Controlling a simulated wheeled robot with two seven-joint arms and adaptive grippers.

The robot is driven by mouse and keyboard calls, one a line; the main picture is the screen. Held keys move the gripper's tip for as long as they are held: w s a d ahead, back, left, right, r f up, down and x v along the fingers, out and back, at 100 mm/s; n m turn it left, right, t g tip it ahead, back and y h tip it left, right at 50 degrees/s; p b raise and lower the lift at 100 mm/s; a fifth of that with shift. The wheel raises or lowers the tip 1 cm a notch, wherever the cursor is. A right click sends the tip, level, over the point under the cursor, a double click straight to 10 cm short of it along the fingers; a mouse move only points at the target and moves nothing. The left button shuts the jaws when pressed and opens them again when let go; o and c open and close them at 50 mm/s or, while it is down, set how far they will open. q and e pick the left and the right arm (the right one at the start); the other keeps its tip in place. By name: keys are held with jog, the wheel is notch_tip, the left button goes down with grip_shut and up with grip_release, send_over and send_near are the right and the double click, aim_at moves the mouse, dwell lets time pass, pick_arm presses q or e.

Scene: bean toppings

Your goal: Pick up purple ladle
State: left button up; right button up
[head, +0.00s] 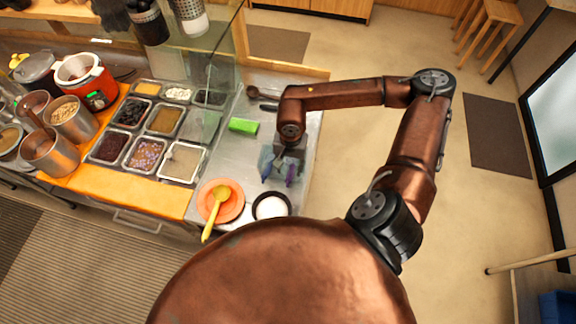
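My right gripper (279,172) reaches down over the grey metal counter (235,160), its two fingers apart. Small purple patches show at the fingers, the clearest being a purple piece (291,175) by the right-hand finger. This may be part of the purple ladle; its full shape is hidden or too small to make out, and I cannot tell whether the gripper touches it. My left gripper is not in view.
Left of my gripper are a green block (243,126) and a yellow ladle (215,209) on an orange plate (233,206). A dark-rimmed white bowl (271,207) stands just below it. Topping trays (183,164) and a glass screen (221,72) lie further left.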

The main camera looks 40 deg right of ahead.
aim_at(290, 174)
jog(key=shift+w+d+f, duration=0.3)
jog(key=shift+d+f, duration=0.05)
jog(key=shift+f, duration=0.05)
jog(key=shift+d+f, duration=0.1)
jog(key=shift+f, duration=0.15)
jog(key=shift+s+f+p, duration=0.2)
jog(key=shift+f+p, duration=0.1)
jog(key=shift+f, duration=0.45)
jog(key=f, duration=0.1)
jog(key=f+p, duration=0.1)
jog(key=f, duration=0.2)
jog(key=shift+w+f+p, duration=0.2)
jog(key=shift+w+p, duration=0.1)
jog(key=shift+d+f, duration=0.1)
jog(key=shift+f, duration=0.4)
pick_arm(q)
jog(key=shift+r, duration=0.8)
pick_arm(e)
jog(key=shift+c, duration=0.8)
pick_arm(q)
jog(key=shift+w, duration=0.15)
pick_arm(e)
grip_shut()
